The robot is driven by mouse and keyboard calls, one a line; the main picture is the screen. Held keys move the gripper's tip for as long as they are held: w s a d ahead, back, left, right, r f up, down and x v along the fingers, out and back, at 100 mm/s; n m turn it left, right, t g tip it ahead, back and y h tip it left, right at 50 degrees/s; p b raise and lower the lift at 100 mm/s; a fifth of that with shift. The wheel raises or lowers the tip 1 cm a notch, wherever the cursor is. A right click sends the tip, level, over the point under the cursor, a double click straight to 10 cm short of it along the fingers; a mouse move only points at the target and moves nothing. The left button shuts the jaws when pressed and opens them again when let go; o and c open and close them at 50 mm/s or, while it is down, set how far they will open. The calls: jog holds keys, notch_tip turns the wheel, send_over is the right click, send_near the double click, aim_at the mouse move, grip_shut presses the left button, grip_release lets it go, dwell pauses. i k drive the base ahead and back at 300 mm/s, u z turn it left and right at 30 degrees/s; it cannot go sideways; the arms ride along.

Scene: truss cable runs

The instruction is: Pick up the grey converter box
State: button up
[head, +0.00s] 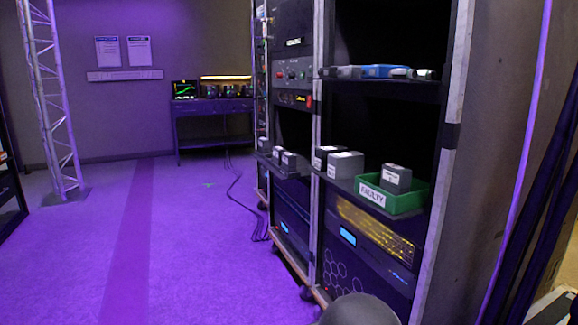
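Several small grey boxes stand on the rack shelves, and I cannot tell which is the grey converter box. One grey box (396,178) sits in a green tray (405,203) labelled FAULTY. To its left on the same shelf stand a grey box with a pale top (345,164) and a darker box (322,157) partly behind it. More grey boxes (289,161) stand on the left rack's shelf. Box labels are too small to read. My gripper is not in view.
The equipment rack (317,100) stands on casters. Its upper shelf (375,78) holds blue and grey items. Cables (236,185) lie on the floor beside the rack. A truss (50,95) stands left, a workbench (213,108) at the back.

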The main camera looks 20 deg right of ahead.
aim_at(288, 163)
jog(key=u, duration=0.05)
jog(key=k, duration=0.6)
jog(key=u, duration=0.7)
jog(key=i, duration=1.4)
jog(key=z, duration=0.6)
jog(key=i, duration=0.75)
jog(key=z, duration=0.65)
